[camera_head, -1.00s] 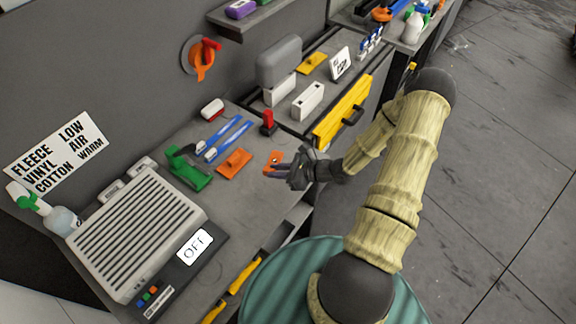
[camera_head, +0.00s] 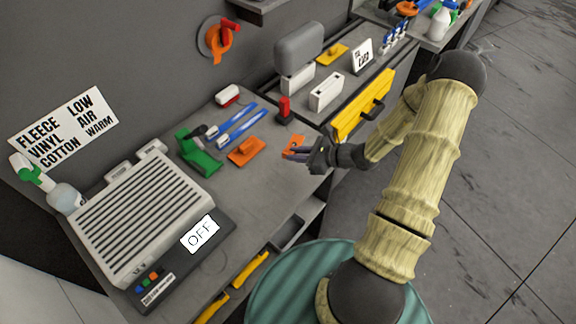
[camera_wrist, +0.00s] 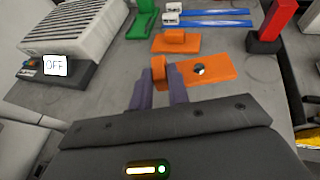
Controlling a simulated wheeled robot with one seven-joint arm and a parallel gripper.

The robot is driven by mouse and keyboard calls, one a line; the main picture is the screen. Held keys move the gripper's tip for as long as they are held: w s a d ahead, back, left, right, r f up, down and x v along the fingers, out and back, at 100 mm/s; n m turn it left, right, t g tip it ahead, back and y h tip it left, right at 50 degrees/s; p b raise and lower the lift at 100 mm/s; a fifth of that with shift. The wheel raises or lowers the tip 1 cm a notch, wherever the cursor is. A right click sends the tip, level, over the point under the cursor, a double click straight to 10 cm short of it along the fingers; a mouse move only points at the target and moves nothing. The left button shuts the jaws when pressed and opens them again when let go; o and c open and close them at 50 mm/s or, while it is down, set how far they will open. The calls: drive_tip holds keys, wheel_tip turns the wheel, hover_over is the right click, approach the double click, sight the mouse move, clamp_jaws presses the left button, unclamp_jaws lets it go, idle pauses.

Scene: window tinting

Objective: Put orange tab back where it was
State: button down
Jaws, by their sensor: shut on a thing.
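My gripper (camera_head: 302,154) is shut on the orange tab (camera_head: 293,145), a flat piece with a raised grip and a dark round hole. In the wrist view the fingers (camera_wrist: 158,90) pinch the grip, and the tab's plate (camera_wrist: 220,66) sticks out to the right. The tab is over the grey bench, near its front edge; I cannot tell whether it touches the surface. A similar orange squeegee (camera_head: 246,151) lies just left of it on the bench and also shows in the wrist view (camera_wrist: 176,46). The fingers hide part of the tab.
A red-topped black block (camera_head: 284,112) stands behind the gripper. Two blue-handled tools (camera_head: 236,125) and a green tool (camera_head: 200,158) lie left. A grey slatted unit (camera_head: 140,215) has an OFF display. A wall hook holds an orange ring (camera_head: 219,42). Bare bench (camera_head: 265,190) lies in front.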

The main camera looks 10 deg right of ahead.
drive_tip(key=w+f+b, duration=0.1)
drive_tip(key=w+b, duration=0.1)
drive_tip(key=b, duration=0.3)
drive_tip(key=shift+d+f, duration=0.1)
drive_tip(key=shift+d, duration=0.05)
drive_tip(key=b, duration=0.3)
drive_tip(key=shift+w+n+b, duration=0.3)
drive_tip(key=shift+w+b, duration=0.05)
drive_tip(key=shift+b, duration=0.05)
drive_tip(key=b, duration=0.1)
drive_tip(key=r+b, duration=0.1)
drive_tip(key=b, duration=0.1)
drive_tip(key=shift+w+a, duration=0.2)
drive_tip(key=shift+a, duration=0.2)
drive_tip(key=shift+a+r+y, duration=0.15)
drive_tip(key=shift+r+y, duration=0.15)
drive_tip(key=shift+r, duration=0.2)
hover_over(292, 170)
drive_tip(key=shift+f, duration=2.95)
drive_tip(key=shift+f, duration=2.1)
